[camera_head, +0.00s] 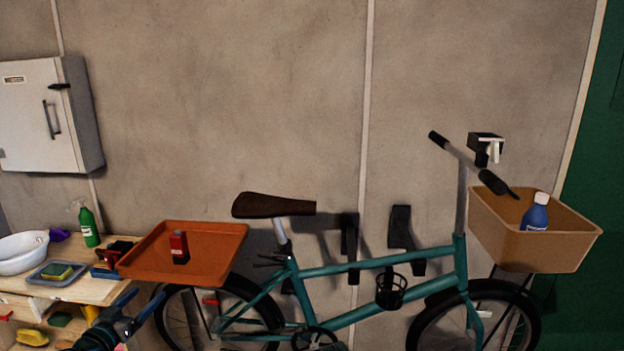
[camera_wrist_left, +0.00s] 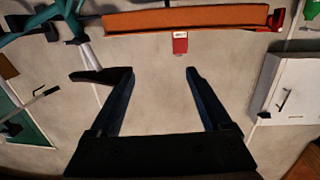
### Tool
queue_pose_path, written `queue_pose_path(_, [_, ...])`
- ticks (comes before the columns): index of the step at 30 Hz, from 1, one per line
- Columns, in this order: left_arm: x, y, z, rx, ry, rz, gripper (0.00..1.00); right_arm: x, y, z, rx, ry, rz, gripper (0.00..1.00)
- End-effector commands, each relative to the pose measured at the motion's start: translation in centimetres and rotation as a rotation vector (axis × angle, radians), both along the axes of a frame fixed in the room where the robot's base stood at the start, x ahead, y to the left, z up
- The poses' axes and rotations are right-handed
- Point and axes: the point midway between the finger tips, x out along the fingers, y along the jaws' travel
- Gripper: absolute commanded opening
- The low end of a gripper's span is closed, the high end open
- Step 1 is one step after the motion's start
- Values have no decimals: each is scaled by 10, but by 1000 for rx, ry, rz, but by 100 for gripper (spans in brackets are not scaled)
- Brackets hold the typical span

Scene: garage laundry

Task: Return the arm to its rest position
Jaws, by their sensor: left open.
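My left gripper (camera_head: 148,296) is at the lower left of the head view, its dark fingers spread below the front edge of the orange tray. In the left wrist view its two fingers (camera_wrist_left: 160,72) stand apart, with only bare wall visible between them. That view is upside down. A red box (camera_head: 179,247) stands upright on the orange tray (camera_head: 215,267), apart from the gripper; it also shows in the left wrist view (camera_wrist_left: 180,42). My right gripper is not in view.
A teal bicycle (camera_head: 345,267) stands at the wall, with a blue bottle (camera_head: 537,215) in its basket (camera_head: 500,226). A wooden workbench (camera_head: 95,290) at left holds a white basin (camera_head: 22,255) and a green spray bottle (camera_head: 89,228). A white cabinet (camera_head: 45,110) hangs above it.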

Motion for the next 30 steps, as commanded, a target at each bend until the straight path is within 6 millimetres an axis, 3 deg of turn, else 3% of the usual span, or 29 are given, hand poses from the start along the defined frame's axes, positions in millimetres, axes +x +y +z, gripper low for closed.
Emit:
queue_pose_path(5, [7,-35,-8,-11,60,-78,82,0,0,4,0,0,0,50])
queue_pose_path(11, [12,-95,-27,-26,184,-210,82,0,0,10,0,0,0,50])
queue_pose_path(17, [1,-189,-62,-28,429,-394,82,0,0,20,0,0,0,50])
queue_pose_path(21, [-31,-267,-98,11,718,-512,82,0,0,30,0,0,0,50])
queue_pose_path(24, [-63,-305,-121,68,932,-535,82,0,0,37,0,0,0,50])
queue_pose_path(27, [-96,-331,-138,150,1130,-503,82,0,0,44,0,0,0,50])
queue_pose_path(30, [-126,-344,-147,245,1292,-421,82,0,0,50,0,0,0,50])
